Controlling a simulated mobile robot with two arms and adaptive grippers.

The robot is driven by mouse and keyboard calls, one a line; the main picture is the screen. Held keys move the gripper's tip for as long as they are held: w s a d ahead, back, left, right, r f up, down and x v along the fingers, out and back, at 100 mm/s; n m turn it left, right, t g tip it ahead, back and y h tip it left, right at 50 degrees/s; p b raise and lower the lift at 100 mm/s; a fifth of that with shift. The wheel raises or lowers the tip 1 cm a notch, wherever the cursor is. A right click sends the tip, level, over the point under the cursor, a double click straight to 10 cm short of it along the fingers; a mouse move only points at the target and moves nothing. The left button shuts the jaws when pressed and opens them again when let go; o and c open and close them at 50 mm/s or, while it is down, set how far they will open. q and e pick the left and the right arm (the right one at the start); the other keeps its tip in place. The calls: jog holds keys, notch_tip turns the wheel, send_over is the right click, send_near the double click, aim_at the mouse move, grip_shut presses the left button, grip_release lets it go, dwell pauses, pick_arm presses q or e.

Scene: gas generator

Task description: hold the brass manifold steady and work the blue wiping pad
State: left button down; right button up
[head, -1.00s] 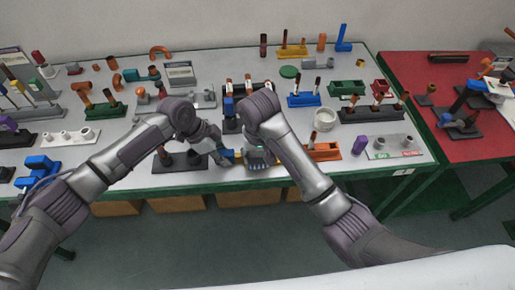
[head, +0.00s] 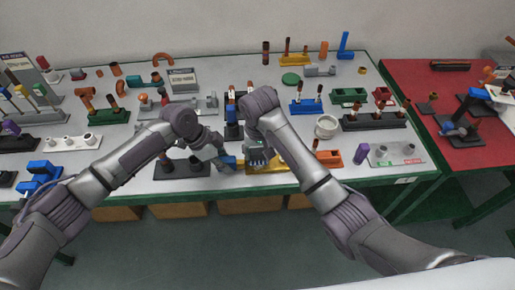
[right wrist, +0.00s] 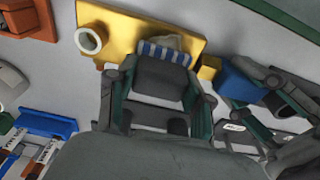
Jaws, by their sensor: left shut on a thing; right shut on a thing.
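The brass manifold (head: 290,168) lies near the front edge of the table, partly covered by my right gripper in the head view. In the right wrist view the yellow manifold (right wrist: 128,27) shows a round pale port at its left. My left gripper (head: 230,162) is at the manifold's left end, shut at a blue block (right wrist: 238,80) beside a yellow stub. Its exact grip is partly hidden.
A dark block with two ports (head: 180,165) stands left of my left gripper. A blue fixture (head: 305,106) is behind. The table's green front edge (head: 330,183) is close.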

aim_at(259, 170)
jog(key=s, duration=0.4)
jog(key=shift+s+r, duration=0.15)
jog(key=shift+s, duration=0.1)
notch_tip(259, 170, up, 8)
dwell(0.5)
dwell(0.3)
pick_arm(q)
jog(key=c, duration=0.8)
grip_release()
